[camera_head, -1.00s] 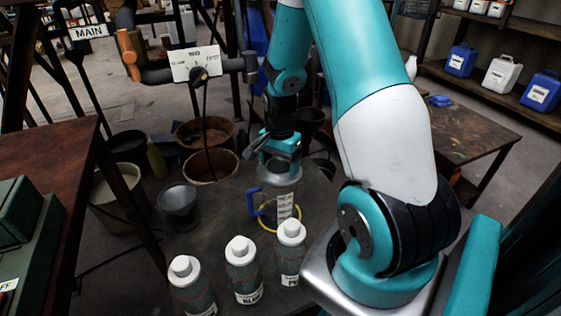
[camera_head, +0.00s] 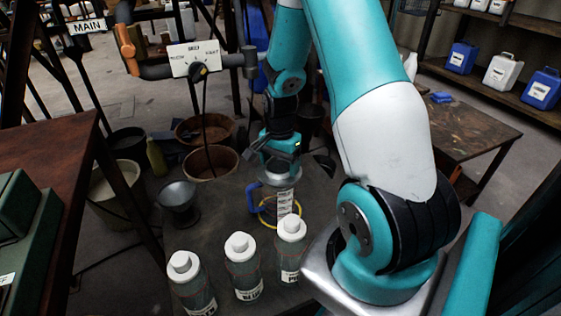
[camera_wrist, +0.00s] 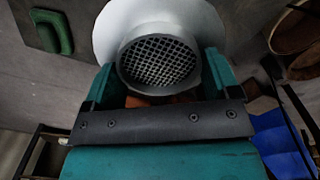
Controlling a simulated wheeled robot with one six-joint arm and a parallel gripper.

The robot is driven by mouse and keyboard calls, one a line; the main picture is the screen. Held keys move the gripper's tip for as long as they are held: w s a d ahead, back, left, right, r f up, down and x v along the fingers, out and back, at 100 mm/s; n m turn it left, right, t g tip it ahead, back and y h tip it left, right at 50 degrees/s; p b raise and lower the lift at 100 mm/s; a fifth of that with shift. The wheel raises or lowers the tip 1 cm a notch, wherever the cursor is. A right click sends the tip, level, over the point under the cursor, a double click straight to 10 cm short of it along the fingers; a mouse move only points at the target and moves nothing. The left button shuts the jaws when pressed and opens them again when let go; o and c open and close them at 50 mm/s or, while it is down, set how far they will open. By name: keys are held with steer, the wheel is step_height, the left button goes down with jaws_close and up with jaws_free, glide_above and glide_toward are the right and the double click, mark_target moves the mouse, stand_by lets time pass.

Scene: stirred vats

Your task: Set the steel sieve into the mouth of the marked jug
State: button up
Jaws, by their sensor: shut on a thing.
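In the wrist view my gripper (camera_wrist: 160,88) is shut on the steel sieve (camera_wrist: 158,60), whose round mesh lies between the fingers. A pale round surface surrounds the sieve there; I cannot tell whether it is the sieve's flange or the jug. The jug's mouth is mostly hidden under my gripper, so contact cannot be told.
Several obstacles surround the spot. Three white-capped bottles (camera_head: 241,265) stand in front of the jug. A grey funnel-shaped vessel (camera_head: 179,201) is to the left. Brown tubs (camera_head: 208,163) stand behind. A wooden table (camera_head: 462,130) is at the right, a red-brown bench (camera_head: 50,150) at the left.

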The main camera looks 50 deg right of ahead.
steer(key=shift+f, duration=0.6)
stand_by(0.5)
steer(key=o, duration=0.8)
step_height(320, 180, up, 17)
steer(key=p, duration=0.4)
steer(key=shift+r, duration=0.2)
